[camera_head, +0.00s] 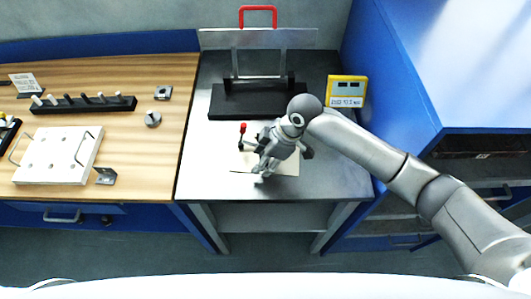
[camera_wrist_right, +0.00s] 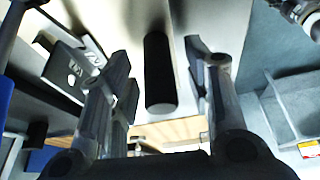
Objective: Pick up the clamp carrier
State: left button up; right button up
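The clamp carrier appears to be the pale plate (camera_head: 288,167) on the grey bench, largely covered by my right gripper. A red-knobbed lever (camera_head: 243,128) and a dark part (camera_head: 307,152) stand beside the gripper; I cannot tell whether both belong to the carrier. My right gripper (camera_head: 262,165) reaches down over the plate. In the right wrist view, its fingers (camera_wrist_right: 158,65) are apart, with a black cylinder (camera_wrist_right: 159,75) between them and visible gaps on both sides. A metal bracket (camera_wrist_right: 75,68) with cutouts is left of the fingers. My left gripper is not in view.
A black stand (camera_head: 230,101) with an upright metal frame is behind the plate. A yellow-framed sign (camera_head: 347,91) stands at right. A wooden bench (camera_head: 150,75) at left holds a white plate (camera_head: 55,157) with handles and a black pin rack (camera_head: 85,105). A blue cabinet (camera_head: 400,80) borders the right.

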grip_shut()
jog(key=shift+r, duration=0.1)
jog(key=shift+w+r+b, duration=0.1)
jog(key=shift+r+b, duration=0.4)
jog(key=shift+r, duration=0.05)
jog(key=s+d+r+b, duration=0.2)
jog(key=s+d+r, duration=0.1)
jog(key=s+r, duration=0.3)
jog(key=s+d+r+b, duration=0.2)
jog(key=s+d+r, duration=0.1)
jog(key=s+r, duration=0.2)
jog(key=shift+s+d+r, duration=0.25)
jog(key=shift+s+r, duration=0.15)
jog(key=shift+s, duration=0.4)
